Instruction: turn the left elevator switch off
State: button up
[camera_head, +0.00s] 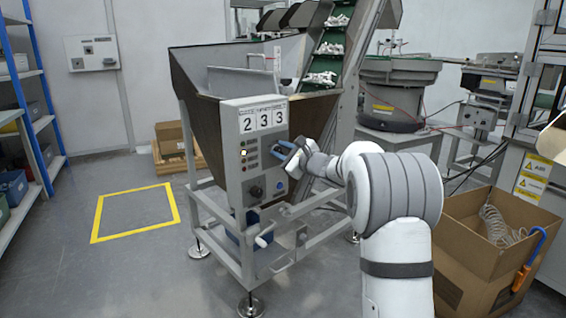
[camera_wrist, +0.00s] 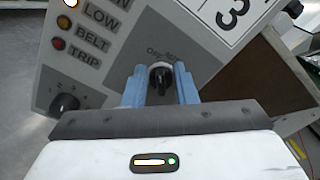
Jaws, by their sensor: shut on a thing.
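The switch knob (camera_wrist: 160,79) is black and round, with small lettering above it that seems to include "Off". It sits on the grey control panel (camera_head: 238,193) on the front of the hopper elevator. My gripper (camera_wrist: 160,88) has one blue finger on each side of the knob and is shut on it. In the head view my gripper (camera_head: 285,151) reaches the panel's right side from the right, and hides the knob there. The knob's pointer setting is hard to read.
A second black knob (camera_wrist: 65,103) with numbers is lower on the panel. A lit lamp (camera_head: 243,153) shows in the lamp column. A cardboard box (camera_head: 480,255) stands at right. The yellow floor square (camera_head: 135,213) at left is clear.

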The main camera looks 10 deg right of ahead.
jog(key=shift+n+b, duration=0.6)
jog(key=shift+b, duration=0.05)
jog(key=o, duration=1)
jog(key=shift+c, duration=0.2)
jog(key=p+v, duration=0.1)
jog(key=v, duration=0.7)
jog(key=shift+p, duration=0.4)
jog(key=shift+w+a, duration=0.1)
